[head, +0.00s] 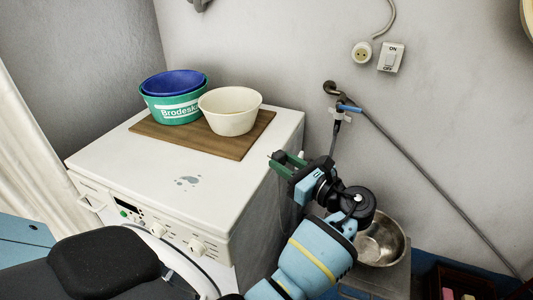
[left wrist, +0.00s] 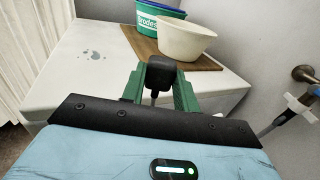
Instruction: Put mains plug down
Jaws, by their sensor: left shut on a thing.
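My left gripper (head: 284,163) has green fingers and is at the right edge of the white washing machine (head: 145,168), beside the board. In the left wrist view, the gripper (left wrist: 160,80) is shut on the black mains plug (left wrist: 161,71), with a cord running back from it toward the wrist. The plug is held in front of the board and bowls in that view. In the head view the plug is mostly hidden by the fingers. The right gripper is not in view.
A wooden board (head: 243,143) on the machine bears a cream bowl (head: 230,122) and a green tub (head: 168,108) with a blue bowl (head: 174,80). A wall socket (head: 362,52), switch (head: 391,58), tap (head: 331,88) and metal basin (head: 391,242) are right.

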